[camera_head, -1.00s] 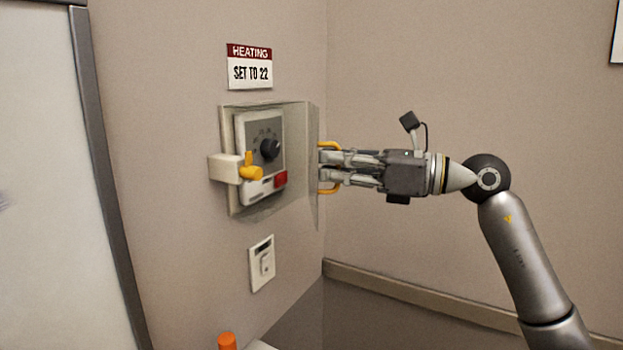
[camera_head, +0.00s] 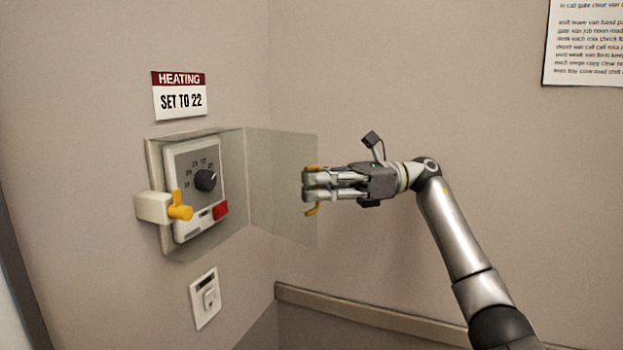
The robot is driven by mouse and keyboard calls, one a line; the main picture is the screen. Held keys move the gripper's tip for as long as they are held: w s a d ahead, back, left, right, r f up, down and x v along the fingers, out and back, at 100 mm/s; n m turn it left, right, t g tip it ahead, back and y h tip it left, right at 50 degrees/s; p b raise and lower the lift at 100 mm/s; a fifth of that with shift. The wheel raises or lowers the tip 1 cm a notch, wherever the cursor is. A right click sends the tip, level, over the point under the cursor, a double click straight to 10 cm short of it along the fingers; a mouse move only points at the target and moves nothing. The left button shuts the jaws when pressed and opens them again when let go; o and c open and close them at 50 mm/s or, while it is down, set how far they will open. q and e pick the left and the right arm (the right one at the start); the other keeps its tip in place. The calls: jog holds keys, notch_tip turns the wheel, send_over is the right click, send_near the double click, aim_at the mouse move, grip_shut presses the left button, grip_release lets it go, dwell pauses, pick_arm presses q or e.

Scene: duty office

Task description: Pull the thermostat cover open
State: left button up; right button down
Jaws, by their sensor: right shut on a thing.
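The thermostat (camera_head: 193,188) is on the left wall, with a dark dial, a red button and a pale backing frame. Its clear cover (camera_head: 275,195) is swung out wide from the right side of the frame, and the thermostat face is uncovered. A yellow catch (camera_head: 180,207) on a beige block sits at the left edge of the thermostat. My right gripper (camera_head: 310,190) is shut on the free outer edge of the cover, its yellow-tipped fingers at that edge. My left gripper is not in view.
A sign (camera_head: 180,96) reading HEATING, SET TO 22 is above the thermostat. A wall switch (camera_head: 205,298) is below it. The right wall is close behind the open cover and carries a printed notice (camera_head: 585,40). A rail (camera_head: 370,312) runs along this wall.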

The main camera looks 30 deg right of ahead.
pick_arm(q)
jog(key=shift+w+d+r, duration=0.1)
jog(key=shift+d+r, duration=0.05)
pick_arm(e)
jog(key=shift+w+d+g, duration=0.1)
jog(key=shift+d+g, duration=0.05)
jog(key=shift+g, duration=0.15)
jog(key=c, duration=1.9)
grip_release()
